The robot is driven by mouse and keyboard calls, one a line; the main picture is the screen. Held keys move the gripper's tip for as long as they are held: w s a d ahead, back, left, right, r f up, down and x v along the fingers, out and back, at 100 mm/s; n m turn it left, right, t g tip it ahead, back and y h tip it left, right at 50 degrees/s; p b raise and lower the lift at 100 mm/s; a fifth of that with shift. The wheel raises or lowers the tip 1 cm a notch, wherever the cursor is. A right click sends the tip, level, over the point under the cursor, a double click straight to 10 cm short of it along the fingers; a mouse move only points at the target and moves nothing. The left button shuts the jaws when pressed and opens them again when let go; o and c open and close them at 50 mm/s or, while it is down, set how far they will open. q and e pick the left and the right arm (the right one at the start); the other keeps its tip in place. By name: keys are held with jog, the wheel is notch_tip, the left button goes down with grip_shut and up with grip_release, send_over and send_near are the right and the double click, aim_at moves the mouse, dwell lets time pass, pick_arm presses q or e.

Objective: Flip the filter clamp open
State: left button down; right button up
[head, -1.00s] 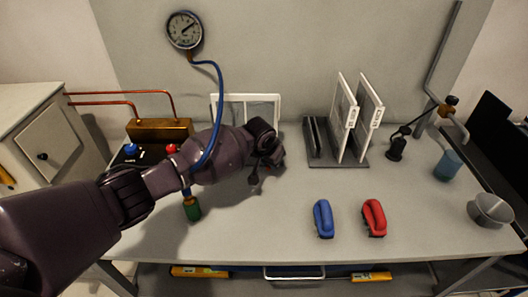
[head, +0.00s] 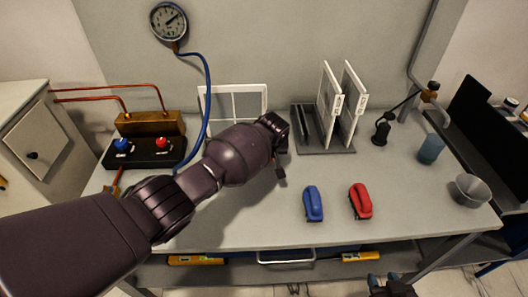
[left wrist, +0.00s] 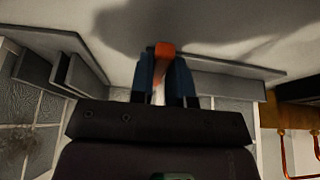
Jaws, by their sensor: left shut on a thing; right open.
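My left arm crosses the bench in the head view, and its dark wrist (head: 276,135) is in front of the white framed panel (head: 236,97). In the left wrist view my left gripper (left wrist: 163,72) is shut on a small orange-red handle (left wrist: 164,49), which I take to be the filter clamp's lever. The handle sticks up between the blue fingers. The rest of the clamp is hidden, and I cannot tell its angle. My right gripper (head: 384,280) is open and empty at the bottom edge of the head view, in front of the bench.
A rack (head: 326,146) with two upright white frames stands right of my left wrist. A blue clip-like object (head: 313,204) and a red one (head: 361,201) lie in front. A gauge (head: 168,21) with a blue hose (head: 207,90) and a valve box (head: 146,152) are at left.

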pick_arm(q)
jog(key=shift+f, duration=0.1)
pick_arm(e)
jog(key=shift+s, duration=0.15)
pick_arm(q)
jog(key=c, duration=1.1)
grip_release()
jog(key=shift+d, duration=0.1)
pick_arm(e)
jog(key=shift+w+a+r, duration=0.1)
jog(key=shift+w+r, duration=0.25)
jog(key=shift+w, duration=0.15)
pick_arm(q)
jog(key=shift+r, duration=0.2)
jog(key=p+v, duration=0.2)
jog(key=v, duration=0.8)
jog(key=shift+s+r, duration=0.2)
jog(key=shift+s, duration=0.05)
pick_arm(e)
jog(key=shift+s+r, duration=0.3)
jog(key=shift+r, duration=0.5)
